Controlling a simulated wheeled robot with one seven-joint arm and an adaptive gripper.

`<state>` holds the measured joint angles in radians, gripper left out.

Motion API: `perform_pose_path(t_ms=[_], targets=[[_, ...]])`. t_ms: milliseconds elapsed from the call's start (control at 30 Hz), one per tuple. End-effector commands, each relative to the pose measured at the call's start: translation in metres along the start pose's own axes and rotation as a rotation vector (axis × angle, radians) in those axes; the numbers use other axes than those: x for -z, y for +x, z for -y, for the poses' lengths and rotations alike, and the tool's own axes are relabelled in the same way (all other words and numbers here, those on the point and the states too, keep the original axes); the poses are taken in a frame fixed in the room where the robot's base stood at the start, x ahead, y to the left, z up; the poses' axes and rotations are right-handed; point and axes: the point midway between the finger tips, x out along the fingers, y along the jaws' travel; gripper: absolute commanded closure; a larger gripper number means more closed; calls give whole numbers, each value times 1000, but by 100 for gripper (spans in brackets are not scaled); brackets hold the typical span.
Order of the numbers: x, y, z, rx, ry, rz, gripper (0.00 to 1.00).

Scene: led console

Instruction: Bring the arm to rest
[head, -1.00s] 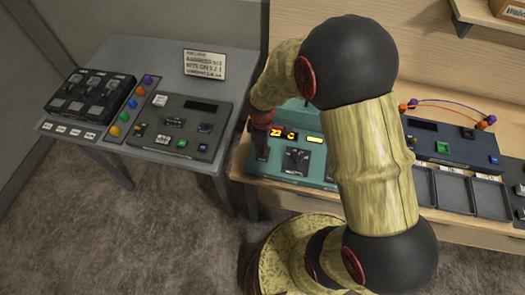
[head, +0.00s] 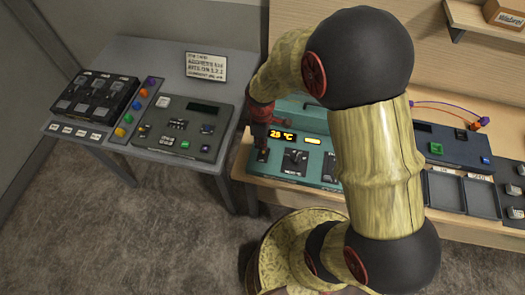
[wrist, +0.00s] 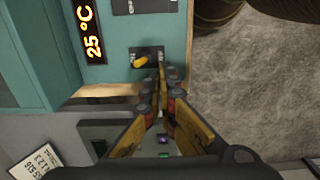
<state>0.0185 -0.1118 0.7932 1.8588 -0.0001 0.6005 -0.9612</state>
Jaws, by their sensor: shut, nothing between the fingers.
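My arm reaches over the teal console (head: 320,172) in the head view, bent at the elbow. My gripper (head: 262,146) points down at the console's left end. In the wrist view its fingertips (wrist: 160,82) are together with nothing between them. They are close to a small yellow-tipped lever (wrist: 142,61) on a dark plate; I cannot tell whether they touch it. The console's lit display (wrist: 92,28) reads 25 °C in the wrist view. Part of the console is hidden behind my arm in the head view.
A grey table (head: 140,53) at the left holds a black switch box (head: 97,94), a dark panel (head: 182,128) and a white sign (head: 206,66). A dark blue panel (head: 455,145) and trays (head: 482,197) lie right of my arm. A shelf (head: 485,20) is at upper right.

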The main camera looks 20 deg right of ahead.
Motion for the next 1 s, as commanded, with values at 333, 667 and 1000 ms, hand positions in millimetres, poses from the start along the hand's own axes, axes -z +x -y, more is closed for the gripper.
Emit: perform_pose_path(t_ms=[333,667,1000], targets=[[0,1,0,1,0,1,100],[-3,1,5,16,114,12,100],[-37,-40,54,51,567,64,100]])
